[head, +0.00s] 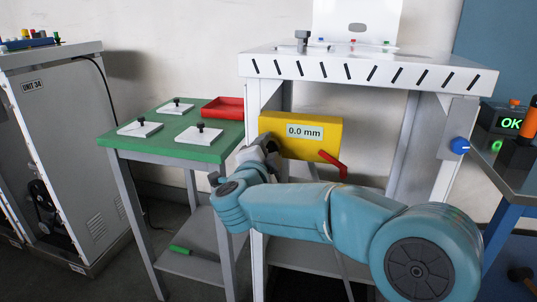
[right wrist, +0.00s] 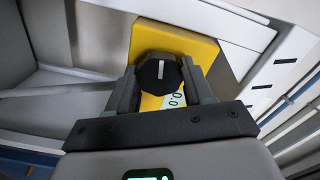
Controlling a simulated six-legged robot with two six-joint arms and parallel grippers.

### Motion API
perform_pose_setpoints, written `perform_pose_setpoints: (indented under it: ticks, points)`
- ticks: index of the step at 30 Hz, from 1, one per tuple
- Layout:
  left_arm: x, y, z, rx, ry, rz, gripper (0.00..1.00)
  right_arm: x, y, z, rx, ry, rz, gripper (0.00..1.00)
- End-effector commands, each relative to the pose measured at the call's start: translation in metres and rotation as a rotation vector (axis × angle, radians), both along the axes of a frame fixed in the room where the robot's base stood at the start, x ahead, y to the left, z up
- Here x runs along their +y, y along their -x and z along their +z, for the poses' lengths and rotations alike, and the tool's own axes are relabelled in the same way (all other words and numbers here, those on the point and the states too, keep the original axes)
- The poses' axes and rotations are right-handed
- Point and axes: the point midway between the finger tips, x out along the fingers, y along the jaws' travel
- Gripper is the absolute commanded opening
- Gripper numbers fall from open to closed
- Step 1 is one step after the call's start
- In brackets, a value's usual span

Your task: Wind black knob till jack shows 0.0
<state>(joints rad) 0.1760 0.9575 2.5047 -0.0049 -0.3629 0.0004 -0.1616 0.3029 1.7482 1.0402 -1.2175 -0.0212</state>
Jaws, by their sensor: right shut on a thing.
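The yellow jack box (head: 300,149) hangs under the white slotted table, and its display (head: 305,132) reads 0.0 mm. A red lever (head: 335,163) sticks out at its lower right. The black knob (right wrist: 158,75) is on the box's end face, with a white line pointing roughly up in the right wrist view. My right gripper (head: 262,146) is at the left end of the box, its two fingers shut on either side of the knob. In the head view the gripper hides the knob. My left gripper is not in view.
The white table (head: 365,72) stands over the jack on pale legs. A green table (head: 165,152) with white plates and a red tray (head: 223,108) is at left. A blue knob (head: 459,146) and a display reading OK (head: 510,123) are at right.

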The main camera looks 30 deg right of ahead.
Motion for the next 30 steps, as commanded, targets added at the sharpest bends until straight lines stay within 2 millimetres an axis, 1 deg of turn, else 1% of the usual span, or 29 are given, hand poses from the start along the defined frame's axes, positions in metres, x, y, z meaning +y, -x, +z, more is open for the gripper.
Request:
perform_pose_setpoints:
  ticks: [13, 14, 15, 16, 26, 29, 30]
  points:
    - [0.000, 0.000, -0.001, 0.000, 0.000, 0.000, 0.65, 0.000, 0.000, -0.001, -0.006, -0.007, -0.001, 0.21]
    - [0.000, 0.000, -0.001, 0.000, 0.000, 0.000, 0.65, 0.000, 0.000, -0.001, -0.006, -0.007, -0.001, 0.55]
    - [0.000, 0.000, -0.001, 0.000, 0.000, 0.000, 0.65, 0.000, 0.000, -0.001, -0.006, -0.007, -0.001, 0.68]
    - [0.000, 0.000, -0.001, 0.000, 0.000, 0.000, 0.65, 0.000, 0.000, -0.001, -0.005, -0.007, -0.001, 0.77]
    - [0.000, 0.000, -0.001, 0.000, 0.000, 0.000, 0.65, 0.002, 0.001, 0.000, -0.005, -0.006, 0.000, 0.77]
    - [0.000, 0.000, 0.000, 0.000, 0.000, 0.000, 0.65, 0.010, 0.007, 0.000, -0.006, -0.006, 0.002, 0.77]
    - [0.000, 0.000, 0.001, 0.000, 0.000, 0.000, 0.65, 0.016, 0.012, 0.001, -0.005, -0.006, 0.003, 0.77]
